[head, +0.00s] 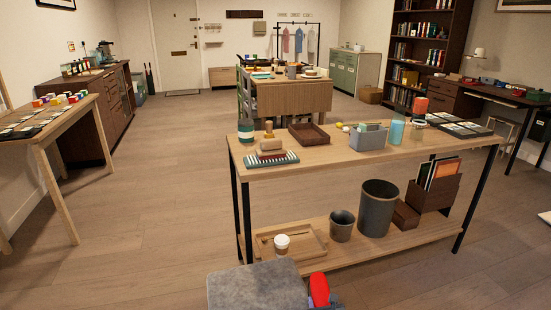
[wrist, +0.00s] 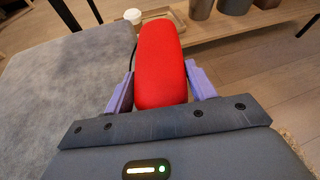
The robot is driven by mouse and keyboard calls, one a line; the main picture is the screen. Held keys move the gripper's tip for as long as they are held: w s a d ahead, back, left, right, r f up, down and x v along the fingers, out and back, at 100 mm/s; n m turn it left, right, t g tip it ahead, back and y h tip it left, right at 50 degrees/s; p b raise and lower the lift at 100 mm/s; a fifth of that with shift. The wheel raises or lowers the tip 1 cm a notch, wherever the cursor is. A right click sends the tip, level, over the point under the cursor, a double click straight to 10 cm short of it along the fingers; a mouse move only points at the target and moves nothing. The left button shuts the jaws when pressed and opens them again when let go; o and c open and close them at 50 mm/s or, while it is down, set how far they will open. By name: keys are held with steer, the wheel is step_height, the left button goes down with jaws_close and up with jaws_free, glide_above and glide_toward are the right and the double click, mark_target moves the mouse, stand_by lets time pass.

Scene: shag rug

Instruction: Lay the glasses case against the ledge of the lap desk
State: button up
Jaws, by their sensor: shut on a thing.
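A red rounded glasses case (wrist: 160,60) stands out between the purple fingers of my gripper (wrist: 160,72) in the wrist view. The fingers press on its two sides and its near end is hidden by the gripper body. In the head view the case (head: 319,289) shows at the bottom edge, just right of a grey soft-looking block. It is held in the air, apart from that block as far as I can see. I cannot make out a lap desk or its ledge in either view.
The grey block (head: 257,286) fills the left of the wrist view. A wooden bench (head: 350,156) with black legs stands ahead, loaded on top. Its lower shelf holds a tray with a white cup (head: 281,243) and bins. Open floor (head: 130,230) lies to the left.

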steer(key=s+r+p, duration=0.2)
steer(key=r+p, duration=1.6)
steer(key=r, duration=0.2)
steer(key=s+r+p, duration=0.2)
steer(key=r+p, duration=1.7)
steer(key=r, duration=0.1)
steer(key=shift+s+d+p, duration=0.15)
steer(key=shift+s+p, duration=0.15)
steer(key=s+f, duration=0.4)
steer(key=f, duration=0.1)
steer(key=shift+s+f, duration=0.15)
steer(key=shift+f, duration=0.05)
